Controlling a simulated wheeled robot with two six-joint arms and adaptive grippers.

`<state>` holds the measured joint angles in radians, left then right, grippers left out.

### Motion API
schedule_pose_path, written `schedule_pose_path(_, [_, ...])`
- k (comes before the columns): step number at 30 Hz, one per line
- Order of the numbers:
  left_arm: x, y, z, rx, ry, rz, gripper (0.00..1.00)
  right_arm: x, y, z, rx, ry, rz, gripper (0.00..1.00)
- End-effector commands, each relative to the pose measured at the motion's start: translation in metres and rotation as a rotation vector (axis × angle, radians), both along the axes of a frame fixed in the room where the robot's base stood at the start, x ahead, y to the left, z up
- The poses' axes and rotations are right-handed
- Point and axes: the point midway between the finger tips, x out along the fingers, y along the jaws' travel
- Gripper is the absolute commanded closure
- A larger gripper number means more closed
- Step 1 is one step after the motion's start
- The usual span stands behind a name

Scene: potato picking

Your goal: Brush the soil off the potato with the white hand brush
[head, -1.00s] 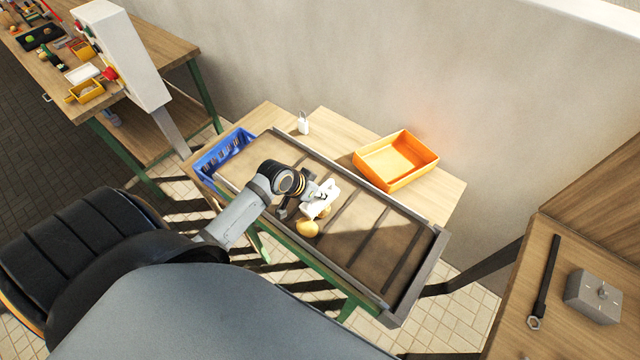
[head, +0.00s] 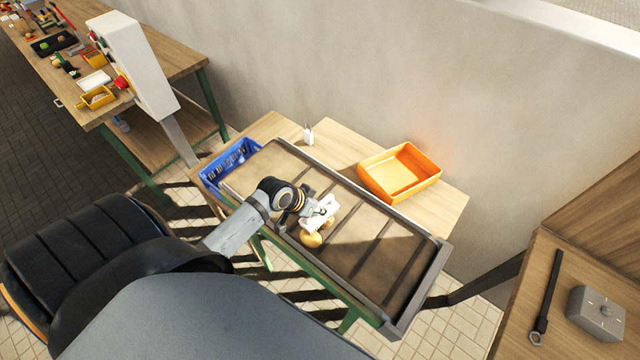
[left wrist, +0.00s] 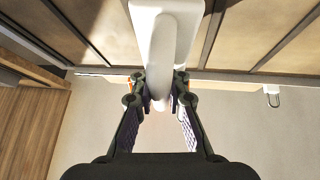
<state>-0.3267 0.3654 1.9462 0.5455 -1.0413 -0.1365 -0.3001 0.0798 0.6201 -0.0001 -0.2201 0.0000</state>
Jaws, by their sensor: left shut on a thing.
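The white hand brush (head: 320,213) is in my left gripper (head: 306,208), over the conveyor-like tray with dark slats. My left gripper is shut on it; in the left wrist view the brush (left wrist: 166,28) runs up from between the fingers (left wrist: 160,92). A tan-yellow potato (head: 311,240) lies just in front of the brush on the tray. A second roundish tan piece (head: 328,224) shows partly, half covered by the brush. I cannot tell whether the bristles touch either one. Soil on the potato is too small to make out. My right gripper is not in view.
The slatted brown tray (head: 385,262) has a raised grey rim and is bare to the right. An orange bin (head: 428,178) stands behind it, a blue crate (head: 212,184) at its left end. A small white object (head: 308,135) stands behind the tray.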

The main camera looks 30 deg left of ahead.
Motion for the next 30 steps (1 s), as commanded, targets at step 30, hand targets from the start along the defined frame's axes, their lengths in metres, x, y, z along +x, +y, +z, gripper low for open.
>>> schedule_pose_path(30, [0.029, -0.008, 0.000, 0.001, 0.003, 0.000, 1.00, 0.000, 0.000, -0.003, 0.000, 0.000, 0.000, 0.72])
